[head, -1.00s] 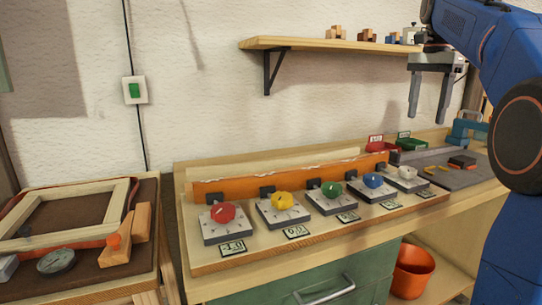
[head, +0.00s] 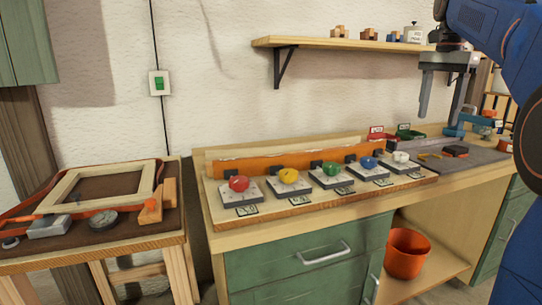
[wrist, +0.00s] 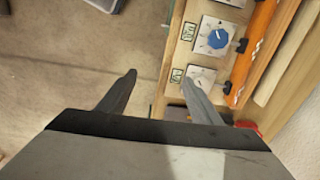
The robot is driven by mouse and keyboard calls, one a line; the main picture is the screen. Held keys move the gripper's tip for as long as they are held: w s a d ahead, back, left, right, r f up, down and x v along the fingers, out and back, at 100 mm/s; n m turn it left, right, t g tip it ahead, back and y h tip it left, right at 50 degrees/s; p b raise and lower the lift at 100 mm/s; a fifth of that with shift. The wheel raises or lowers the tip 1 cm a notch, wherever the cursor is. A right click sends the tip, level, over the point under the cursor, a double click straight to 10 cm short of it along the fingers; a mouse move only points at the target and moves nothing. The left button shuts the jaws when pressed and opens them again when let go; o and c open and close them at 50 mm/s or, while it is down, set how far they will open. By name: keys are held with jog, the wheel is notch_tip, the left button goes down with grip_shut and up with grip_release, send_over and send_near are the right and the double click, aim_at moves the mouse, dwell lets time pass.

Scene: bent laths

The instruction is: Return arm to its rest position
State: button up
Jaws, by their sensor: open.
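My gripper (head: 441,95) hangs at the upper right of the head view with its two grey fingers pointing down, apart and empty. It is in the air above the right part of the workbench (head: 280,226), just below the end of the wall shelf. In the wrist view my gripper (wrist: 160,92) also shows open, with nothing between the fingers. Beneath it are the floor, the bench edge and the board with knobs. My blue arm fills the right edge of the head view.
A board (head: 262,219) carries several coloured knobs. A shelf (head: 340,43) with small blocks and a weight is close to my gripper. A side table (head: 100,247) holds a wooden frame and dial. An orange bucket (head: 405,257) stands under the bench.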

jog(key=s+a+f+n+t, duration=0.2)
jog(key=s+a+f+n, duration=0.6)
jog(key=s+f, duration=0.55)
jog(key=s+a+f+n+t, duration=0.1)
jog(key=s+a+f+n, duration=0.1)
jog(key=s+f, duration=0.6)
jog(key=s+a+f+n+t, duration=0.1)
jog(key=s+a+f+n, duration=0.2)
jog(key=s+f, duration=0.5)
notch_tip(320, 180, down, 6)
jog(key=shift+a+f+t, duration=0.1)
jog(key=shift+a+t, duration=0.2)
jog(key=shift+a, duration=0.45)
jog(key=shift+s, duration=0.1)
